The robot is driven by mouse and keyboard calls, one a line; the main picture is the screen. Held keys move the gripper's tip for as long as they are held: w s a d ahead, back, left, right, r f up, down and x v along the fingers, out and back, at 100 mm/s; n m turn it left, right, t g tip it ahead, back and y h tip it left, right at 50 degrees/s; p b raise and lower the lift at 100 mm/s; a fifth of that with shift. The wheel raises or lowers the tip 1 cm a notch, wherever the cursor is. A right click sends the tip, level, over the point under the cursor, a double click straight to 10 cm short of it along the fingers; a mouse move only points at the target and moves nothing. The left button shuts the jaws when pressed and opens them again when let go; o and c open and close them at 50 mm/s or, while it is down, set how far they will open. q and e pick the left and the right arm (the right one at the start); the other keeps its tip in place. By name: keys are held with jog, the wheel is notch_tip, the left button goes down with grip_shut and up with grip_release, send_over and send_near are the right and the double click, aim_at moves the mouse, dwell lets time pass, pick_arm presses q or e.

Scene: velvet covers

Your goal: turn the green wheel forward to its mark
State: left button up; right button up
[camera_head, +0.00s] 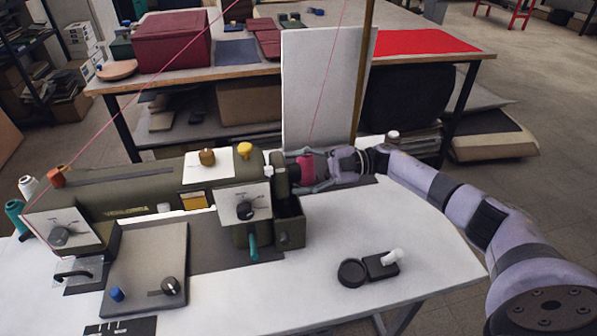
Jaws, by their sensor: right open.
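The sewing machine (125,195) lies across the table with its olive-green body. At its right end is a narrow olive-green part (280,174) that looks like the wheel seen edge-on. My right gripper (298,170) is just right of this part, its jaws open and pointing left at it. A dark red piece (306,166) shows between the grey fingers; I cannot tell what it belongs to. Whether the fingers touch the wheel is unclear. I cannot make out the wheel's mark. My left gripper is not in view.
A white panel (318,85) stands close behind my right gripper. A dial plate (245,203), an open olive box (290,228) and a teal lever (253,248) sit in front.

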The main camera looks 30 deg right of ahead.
jog(key=shift+d, duration=0.2)
jog(key=v, duration=1.1)
jog(key=shift+d, duration=0.35)
jog(key=shift+s, duration=0.1)
